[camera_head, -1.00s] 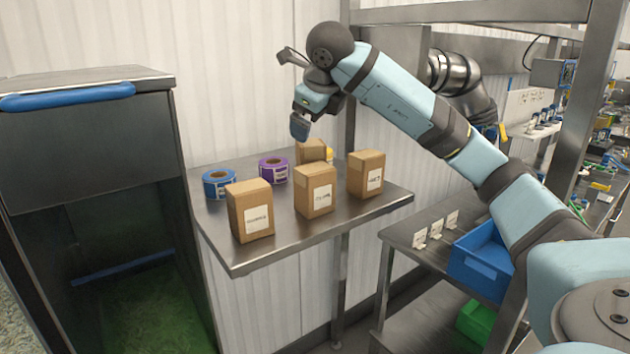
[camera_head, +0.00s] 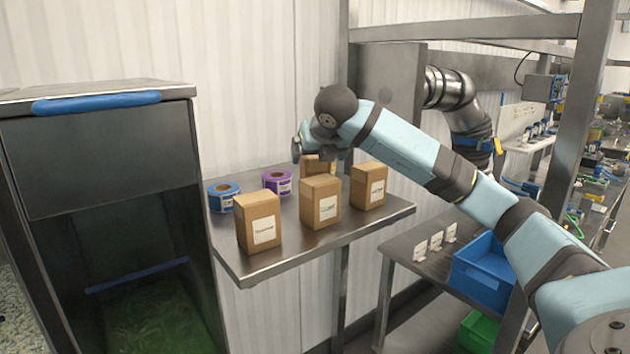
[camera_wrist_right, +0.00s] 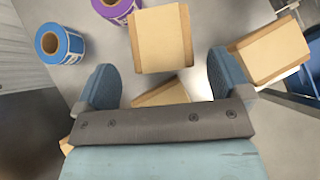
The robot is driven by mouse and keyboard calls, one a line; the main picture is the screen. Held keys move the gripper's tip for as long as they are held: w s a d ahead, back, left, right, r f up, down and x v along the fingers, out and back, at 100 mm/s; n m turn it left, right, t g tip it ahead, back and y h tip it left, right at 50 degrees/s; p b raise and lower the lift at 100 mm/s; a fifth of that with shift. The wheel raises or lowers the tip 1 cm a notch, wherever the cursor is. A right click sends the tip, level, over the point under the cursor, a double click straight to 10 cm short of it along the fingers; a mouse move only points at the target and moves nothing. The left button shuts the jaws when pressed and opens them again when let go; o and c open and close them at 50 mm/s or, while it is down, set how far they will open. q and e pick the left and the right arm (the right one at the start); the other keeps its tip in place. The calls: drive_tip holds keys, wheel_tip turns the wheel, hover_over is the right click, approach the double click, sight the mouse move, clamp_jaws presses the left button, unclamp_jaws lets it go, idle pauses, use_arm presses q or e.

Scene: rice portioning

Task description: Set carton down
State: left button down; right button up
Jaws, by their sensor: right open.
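Several brown cartons with white labels stand upright on a metal shelf (camera_head: 290,255): one front left (camera_head: 258,224), one in the middle (camera_head: 320,202), one at the right (camera_head: 368,186). A further carton (camera_head: 316,167) stands behind them, partly hidden. My right gripper (camera_head: 308,152) is by the top of this rear carton, its fingers partly hidden by my wrist. In the right wrist view my gripper (camera_wrist_right: 160,65) is open; a carton top (camera_wrist_right: 163,93) shows partly between its fingers, and contact cannot be told. My left gripper is not in view.
A blue label roll (camera_head: 222,198) and a purple one (camera_head: 277,182) lie at the shelf's back left. A dark metal cabinet (camera_head: 110,165) with a blue handle stands left. A blue bin (camera_head: 485,270) sits on a lower table at right.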

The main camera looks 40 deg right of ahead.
sight(316, 165)
drive_tip(key=p+x, duration=0.1)
drive_tip(key=x, duration=0.4)
drive_tip(key=shift+d+f, duration=0.15)
drive_tip(key=shift+f, duration=0.3)
drive_tip(key=shift+c, duration=0.4)
drive_tip(key=shift+r, duration=0.1)
drive_tip(key=c, duration=1.2)
drive_tip(key=shift+r, duration=0.15)
wheel_tip(316, 165, up, 20)
drive_tip(key=shift+f, duration=0.15)
